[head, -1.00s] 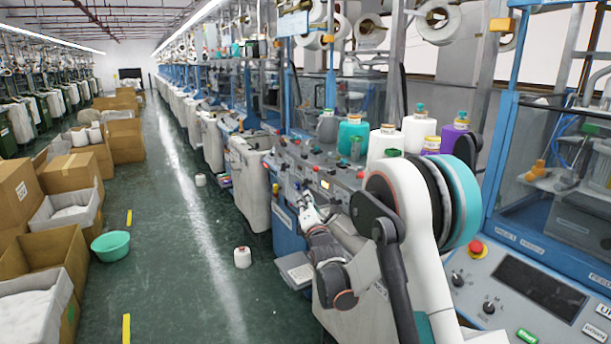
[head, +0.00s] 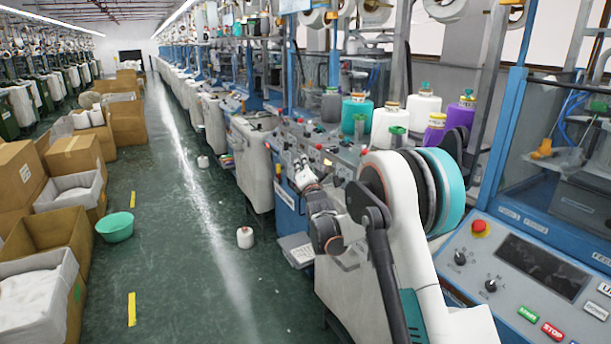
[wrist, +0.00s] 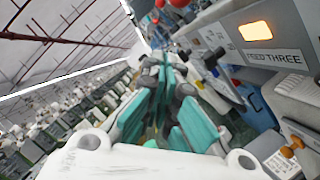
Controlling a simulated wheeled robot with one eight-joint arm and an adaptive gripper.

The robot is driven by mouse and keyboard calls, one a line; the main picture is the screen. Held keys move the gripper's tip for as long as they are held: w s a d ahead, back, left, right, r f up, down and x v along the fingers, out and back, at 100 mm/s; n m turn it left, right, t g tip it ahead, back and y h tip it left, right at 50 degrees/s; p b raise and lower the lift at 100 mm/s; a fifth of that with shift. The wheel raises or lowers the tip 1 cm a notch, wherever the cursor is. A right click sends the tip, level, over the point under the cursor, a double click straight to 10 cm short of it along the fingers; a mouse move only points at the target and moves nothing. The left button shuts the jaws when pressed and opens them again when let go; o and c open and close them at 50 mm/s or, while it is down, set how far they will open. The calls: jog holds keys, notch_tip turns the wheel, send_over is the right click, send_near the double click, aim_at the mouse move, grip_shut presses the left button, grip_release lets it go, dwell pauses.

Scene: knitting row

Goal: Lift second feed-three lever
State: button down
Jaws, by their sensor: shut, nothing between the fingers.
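The grey control panel (wrist: 205,40) labelled FEED THREE, with a lit amber display (wrist: 256,31), is at the upper right of the wrist view. Dark levers stick out of it; one black-tipped lever (wrist: 213,59) is left of the label, to the right of my fingers. I cannot tell which lever is the second. My gripper (wrist: 165,65) has teal-padded fingers, shut and empty, beside the panel. In the head view my gripper (head: 301,168) is in front of the machine's panel (head: 325,160), where the levers are too small to tell apart.
Yarn cones (head: 356,113) stand on the machine top. A white cone (head: 245,238) and a green basin (head: 115,227) are on the floor. The aisle (head: 180,270) is mostly clear.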

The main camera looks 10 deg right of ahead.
aim_at(326, 148)
jog(key=shift+w+d+r+b, duration=0.1)
jog(key=shift+d+r+b, duration=0.25)
jog(key=shift+d+r, duration=0.35)
jog(key=shift+d+r+b, duration=0.3)
jog(key=shift+d+r, duration=0.15)
jog(key=shift+d, duration=0.35)
jog(key=shift+r, duration=0.1)
jog(key=shift+r+m+p, duration=0.25)
jog(key=shift+m+p, duration=0.05)
jog(key=shift+m, duration=0.1)
